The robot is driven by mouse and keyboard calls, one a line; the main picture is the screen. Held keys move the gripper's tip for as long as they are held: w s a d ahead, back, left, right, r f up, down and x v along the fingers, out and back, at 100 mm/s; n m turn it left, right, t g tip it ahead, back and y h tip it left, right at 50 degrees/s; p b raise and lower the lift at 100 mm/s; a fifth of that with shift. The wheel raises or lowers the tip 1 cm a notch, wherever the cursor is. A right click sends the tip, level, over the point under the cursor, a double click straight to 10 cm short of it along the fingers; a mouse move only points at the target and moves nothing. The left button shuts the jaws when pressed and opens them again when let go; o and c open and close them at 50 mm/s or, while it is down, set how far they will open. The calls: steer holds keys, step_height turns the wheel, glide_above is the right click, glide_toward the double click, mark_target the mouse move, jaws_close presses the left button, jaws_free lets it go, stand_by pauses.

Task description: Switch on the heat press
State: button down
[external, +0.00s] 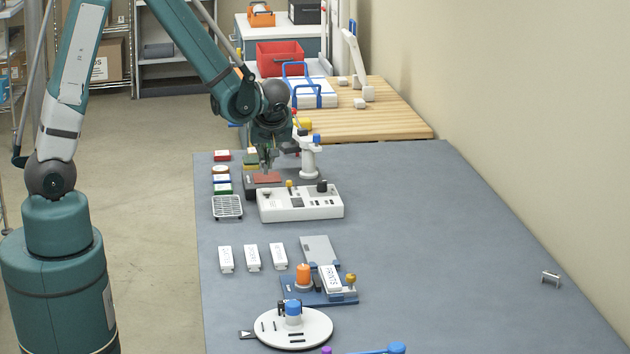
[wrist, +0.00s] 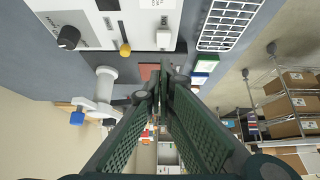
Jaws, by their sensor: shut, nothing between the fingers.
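A white control box (external: 300,205) with a black knob (external: 322,186), a yellow-tipped lever (external: 289,186) and dark slots stands on the grey table. It also shows at the top left of the wrist view (wrist: 98,22), with its black knob (wrist: 68,37) and yellow lever (wrist: 124,48). Behind it is a dark base with a reddish plate (external: 268,179), beside a white post with a blue knob (external: 309,160).
A wire basket (external: 227,207) stands left of the control box, with small coloured blocks (external: 222,178) behind it. White tags (external: 252,257), a blue fixture (external: 325,297) and a round white turntable (external: 290,330) are nearer the camera. The table's right side is mostly clear.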

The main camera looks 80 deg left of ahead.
mark_target(268, 190)
steer(key=shift+f, duration=2.35)
steer(key=shift+b, duration=0.4)
steer(key=shift+d+f+b, duration=0.5)
steer(key=shift+f+b, duration=0.25)
steer(key=shift+b, duration=0.3)
steer(key=shift+r, duration=0.2)
steer(key=shift+a, duration=0.3)
steer(key=shift+a+r, duration=0.2)
steer(key=shift+a, duration=0.35)
